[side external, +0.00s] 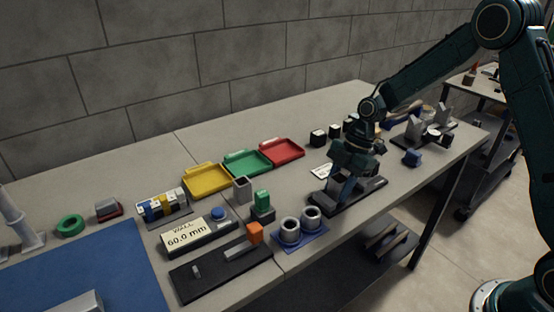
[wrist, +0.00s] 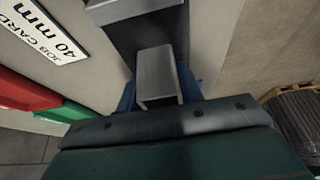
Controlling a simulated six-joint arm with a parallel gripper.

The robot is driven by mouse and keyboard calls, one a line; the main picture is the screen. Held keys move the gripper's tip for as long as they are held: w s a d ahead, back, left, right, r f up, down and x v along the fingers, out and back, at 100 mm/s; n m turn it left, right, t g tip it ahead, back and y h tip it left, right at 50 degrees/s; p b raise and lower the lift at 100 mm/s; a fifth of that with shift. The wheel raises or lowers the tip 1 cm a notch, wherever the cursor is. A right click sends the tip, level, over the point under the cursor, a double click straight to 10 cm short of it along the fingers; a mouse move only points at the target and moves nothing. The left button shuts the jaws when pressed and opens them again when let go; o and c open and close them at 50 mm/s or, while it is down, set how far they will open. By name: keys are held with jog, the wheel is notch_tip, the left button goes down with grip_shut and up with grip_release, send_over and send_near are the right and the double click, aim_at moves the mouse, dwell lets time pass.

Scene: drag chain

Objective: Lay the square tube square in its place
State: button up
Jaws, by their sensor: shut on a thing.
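My gripper (side external: 343,186) is low over a dark fixture (side external: 370,188) at the right of the bench, and its fingers hide most of what is between them in the side view. In the wrist view my gripper (wrist: 160,97) has its blue fingers on both sides of the grey square tube (wrist: 156,72), shut on it. The tube's open end faces the camera. Beyond it is the dark surface of the fixture (wrist: 135,38), with a lighter grey block (wrist: 125,8) at the top edge. Whether the tube touches the fixture cannot be told.
A job card (wrist: 45,28) reading 40 mm lies beside the fixture. Yellow (side external: 207,180), green (side external: 246,162) and red (side external: 281,152) trays stand behind, to the left. Two grey rings (side external: 301,222) on a blue plate are left of the fixture. Small dark blocks (side external: 318,137) stand behind.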

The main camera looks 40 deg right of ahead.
jog(key=o, duration=1.2)
jog(key=shift+d+r, duration=0.1)
jog(key=shift+r, duration=0.05)
jog(key=v, duration=1.3)
jog(key=shift+d+r, duration=0.15)
jog(key=shift+r, duration=0.05)
